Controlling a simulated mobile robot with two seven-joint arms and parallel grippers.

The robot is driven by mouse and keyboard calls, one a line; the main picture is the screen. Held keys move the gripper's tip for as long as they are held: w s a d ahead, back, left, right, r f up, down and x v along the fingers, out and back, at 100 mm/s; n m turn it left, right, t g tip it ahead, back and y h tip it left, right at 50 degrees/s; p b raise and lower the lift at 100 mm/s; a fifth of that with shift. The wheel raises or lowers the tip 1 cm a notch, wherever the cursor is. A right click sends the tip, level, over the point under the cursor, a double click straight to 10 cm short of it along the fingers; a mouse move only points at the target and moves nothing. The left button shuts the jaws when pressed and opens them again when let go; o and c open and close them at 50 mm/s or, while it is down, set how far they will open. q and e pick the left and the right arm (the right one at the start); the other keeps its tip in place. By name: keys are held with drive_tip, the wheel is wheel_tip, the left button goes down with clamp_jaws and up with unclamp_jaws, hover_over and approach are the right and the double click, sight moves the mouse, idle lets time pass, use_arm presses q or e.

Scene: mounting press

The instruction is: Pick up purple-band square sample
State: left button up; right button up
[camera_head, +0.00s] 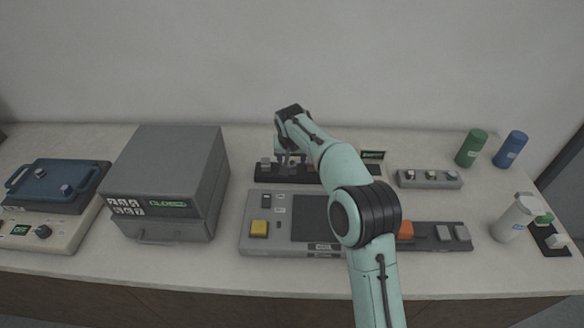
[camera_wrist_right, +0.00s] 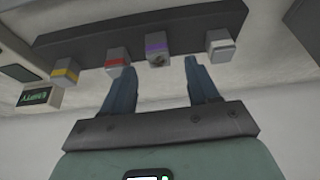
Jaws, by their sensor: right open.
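The purple-band square sample (camera_wrist_right: 156,48) is a small grey block with a purple stripe, sitting in a dark rack (camera_wrist_right: 90,42) in the right wrist view. In the same row are a yellow-band sample (camera_wrist_right: 65,71), a red-band sample (camera_wrist_right: 117,61) and a white-band sample (camera_wrist_right: 220,44). My right gripper (camera_wrist_right: 161,64) is open, its two blue-grey fingers pointing at the rack, with the purple-band sample showing between their tips. I cannot tell how far off it is. In the head view my right gripper (camera_head: 290,160) is over the rack (camera_head: 263,177). My left gripper is out of view.
A grey closed box (camera_head: 165,180) stands left of the rack. A grey panel with a yellow button (camera_head: 259,228) lies in front. A row of small knobs (camera_head: 430,179), a green bottle (camera_head: 471,147), a blue bottle (camera_head: 510,149) and a white bottle (camera_head: 516,217) are to the right.

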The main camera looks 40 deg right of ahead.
drive_tip(key=x, duration=0.5)
drive_tip(key=shift+s+r, duration=0.1)
clamp_jaws()
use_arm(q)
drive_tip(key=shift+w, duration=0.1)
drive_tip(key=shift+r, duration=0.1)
use_arm(e)
wheel_tip(320, 180, up, 11)
drive_tip(key=p, duration=0.3)
wheel_tip(320, 180, up, 9)
drive_tip(key=p, duration=0.3)
hover_over(292, 163)
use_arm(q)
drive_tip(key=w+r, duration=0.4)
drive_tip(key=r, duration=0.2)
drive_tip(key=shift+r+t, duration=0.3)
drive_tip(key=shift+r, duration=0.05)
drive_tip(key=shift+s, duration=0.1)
